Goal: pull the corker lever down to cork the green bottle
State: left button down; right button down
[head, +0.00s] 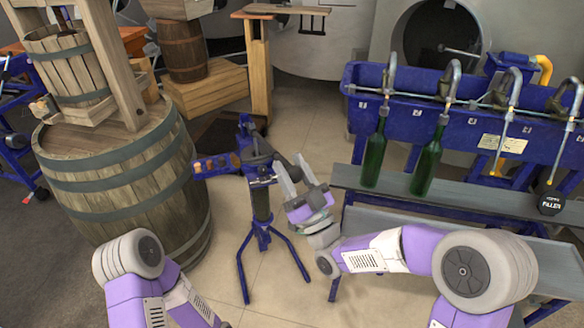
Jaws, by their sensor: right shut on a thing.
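The blue corker (245,128) stands on splayed legs on the floor in the middle of the head view. A dark green bottle (262,206) stands upright in it, below its head. My right gripper (287,163) comes in from the right at the corker's upper right side. Its fingers are shut on the dark corker lever, which is mostly hidden between and behind them. The exact place of the grip is hard to see. My left arm shows at the bottom left, but its gripper is out of view.
A large wooden barrel (130,190) stands close to the corker's left. A blue holder with small brown pieces (212,165) sticks out left from the corker. On the right, two green bottles (374,158) stand under the blue filler (450,125) on a grey shelf (465,200).

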jog(key=c, duration=0.9)
grip_release()
jog(key=shift+s+a+r+y, duration=0.2)
jog(key=shift+s+r+y, duration=0.1)
jog(key=shift+c, duration=0.2)
jog(key=o, duration=0.3)
jog(key=shift+s+d+r, duration=0.1)
jog(key=shift+s, duration=0.15)
jog(key=shift+w, duration=0.15)
jog(key=shift+d+f, duration=0.2)
jog(key=shift+f, duration=0.1)
jog(key=v, duration=0.7)
jog(key=shift+s, duration=0.3)
